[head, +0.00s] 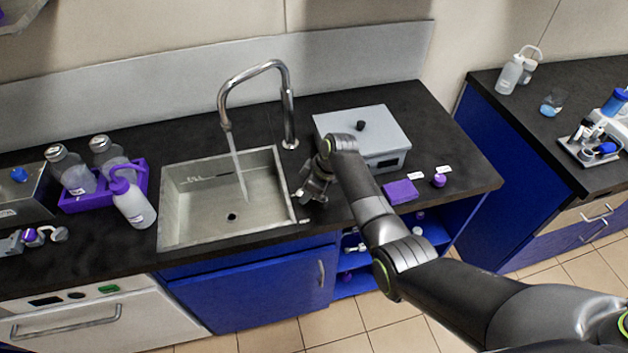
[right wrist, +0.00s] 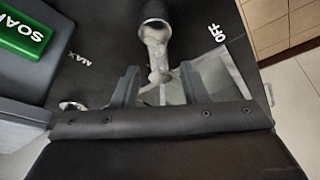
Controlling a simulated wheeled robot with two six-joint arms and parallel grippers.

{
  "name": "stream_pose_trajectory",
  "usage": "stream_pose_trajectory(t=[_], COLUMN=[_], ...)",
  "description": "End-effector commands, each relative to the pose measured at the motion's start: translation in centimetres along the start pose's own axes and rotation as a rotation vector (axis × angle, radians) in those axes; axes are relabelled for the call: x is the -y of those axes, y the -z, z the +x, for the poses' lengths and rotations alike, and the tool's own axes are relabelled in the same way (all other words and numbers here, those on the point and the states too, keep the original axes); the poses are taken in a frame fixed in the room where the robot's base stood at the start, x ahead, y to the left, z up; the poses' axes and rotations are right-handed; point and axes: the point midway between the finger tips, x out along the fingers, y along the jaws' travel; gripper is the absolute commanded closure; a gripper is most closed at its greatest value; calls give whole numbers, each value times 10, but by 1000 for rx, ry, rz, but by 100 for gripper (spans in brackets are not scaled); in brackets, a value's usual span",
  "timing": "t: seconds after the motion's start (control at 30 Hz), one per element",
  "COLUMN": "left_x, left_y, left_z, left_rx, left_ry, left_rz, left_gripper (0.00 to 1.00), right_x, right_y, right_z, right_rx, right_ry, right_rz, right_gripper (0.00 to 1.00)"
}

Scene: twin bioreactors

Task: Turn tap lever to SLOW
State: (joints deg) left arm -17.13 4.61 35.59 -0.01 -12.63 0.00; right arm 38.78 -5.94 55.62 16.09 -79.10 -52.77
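The chrome tap (head: 288,110) stands behind the sink (head: 170,215), and a stream of water (head: 238,168) runs from its spout into the basin. In the right wrist view the tap lever (right wrist: 157,50) points toward my right gripper (right wrist: 158,88). That gripper is open, with the lever's rounded tip between or just ahead of its two fingers; contact cannot be told. A MAX label (right wrist: 83,60) is left of the lever and an OFF label (right wrist: 215,32) right of it. No SLOW label shows. In the head view my right gripper (head: 304,192) is by the sink's right edge. My left gripper is out of view.
A grey box (head: 385,125) with a black knob stands right of the tap. A purple block (head: 400,191) and a small purple-capped item (head: 439,180) lie in front of it. Bottles in a purple rack (head: 75,203) stand left of the sink. A green SOAK block (right wrist: 25,35) shows in the wrist view.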

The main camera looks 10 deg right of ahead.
Motion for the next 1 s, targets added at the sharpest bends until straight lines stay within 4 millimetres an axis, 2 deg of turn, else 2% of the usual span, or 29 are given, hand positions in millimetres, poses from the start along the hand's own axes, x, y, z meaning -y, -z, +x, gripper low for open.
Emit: stream_pose_trajectory(t=[0.17, 0.37, 0.8, 1.0], left_x=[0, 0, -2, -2], left_y=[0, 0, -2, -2], left_z=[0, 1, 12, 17], left_rx=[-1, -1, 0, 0], left_ry=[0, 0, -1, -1], left_rz=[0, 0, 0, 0], left_gripper=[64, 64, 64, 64], right_x=[-1, -1, -2, -1], right_y=[0, 0, 0, 0], right_z=[-14, -43, -128, -160], right_rx=[-1, -3, -3, -1], right_ry=[-3, -4, -6, -3], right_rz=[0, -1, -2, -2], right_gripper=[60, 60, 60, 60])
